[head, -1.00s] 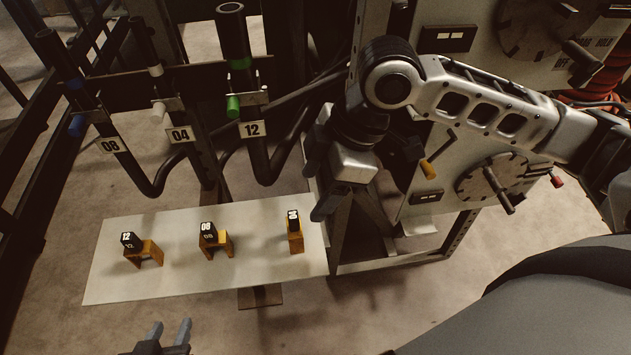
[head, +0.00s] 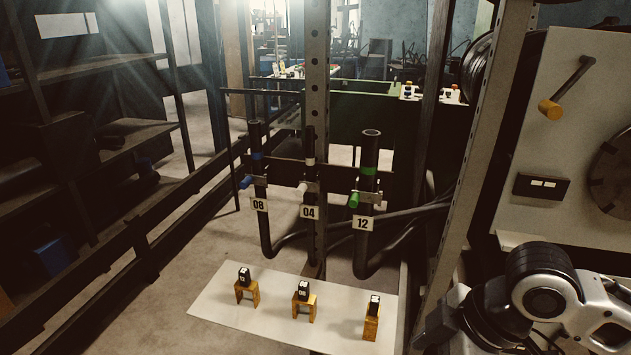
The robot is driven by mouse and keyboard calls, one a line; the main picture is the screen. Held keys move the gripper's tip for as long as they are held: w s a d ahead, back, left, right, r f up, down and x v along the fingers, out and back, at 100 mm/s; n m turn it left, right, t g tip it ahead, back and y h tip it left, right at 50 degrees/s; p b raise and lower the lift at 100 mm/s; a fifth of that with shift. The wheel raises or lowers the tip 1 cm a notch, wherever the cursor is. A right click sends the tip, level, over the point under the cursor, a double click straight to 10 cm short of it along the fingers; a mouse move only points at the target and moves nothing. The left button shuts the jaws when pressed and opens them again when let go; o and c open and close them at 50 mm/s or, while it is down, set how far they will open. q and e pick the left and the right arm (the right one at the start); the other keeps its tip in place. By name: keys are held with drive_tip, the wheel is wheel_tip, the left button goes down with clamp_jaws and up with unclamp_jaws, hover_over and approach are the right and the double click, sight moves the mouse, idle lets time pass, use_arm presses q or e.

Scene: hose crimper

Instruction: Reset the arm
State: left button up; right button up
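My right arm (head: 545,275) comes in from the lower right corner, its silver and black links bent in front of the machine panel. Its wrist end (head: 455,305) is low in the view, beside the right end of the white table. The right gripper's fingers are dark and partly cut off there, so I cannot tell whether they are open or shut. My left gripper is not in view.
The white table (head: 235,309) holds three orange stands (head: 247,293) with black numbered blocks (head: 303,289). Behind it hang black hoses tagged 08 (head: 260,205), 04 (head: 309,212) and 12 (head: 362,223). Shelves (head: 90,150) line the left.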

drive_tip(key=w+a+f+m+t+y, duration=0.35)
drive_tip(key=a+f+m+t, duration=0.2)
drive_tip(key=a+f, duration=0.2)
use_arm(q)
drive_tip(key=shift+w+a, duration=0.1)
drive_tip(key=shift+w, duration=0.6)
use_arm(e)
drive_tip(key=s+d+f+m+t+h, duration=0.3)
drive_tip(key=s+d+f+m+h, duration=0.2)
drive_tip(key=f, duration=0.6)
drive_tip(key=s+d+m, duration=0.1)
drive_tip(key=s+d, duration=0.1)
drive_tip(key=shift+s+d, duration=0.3)
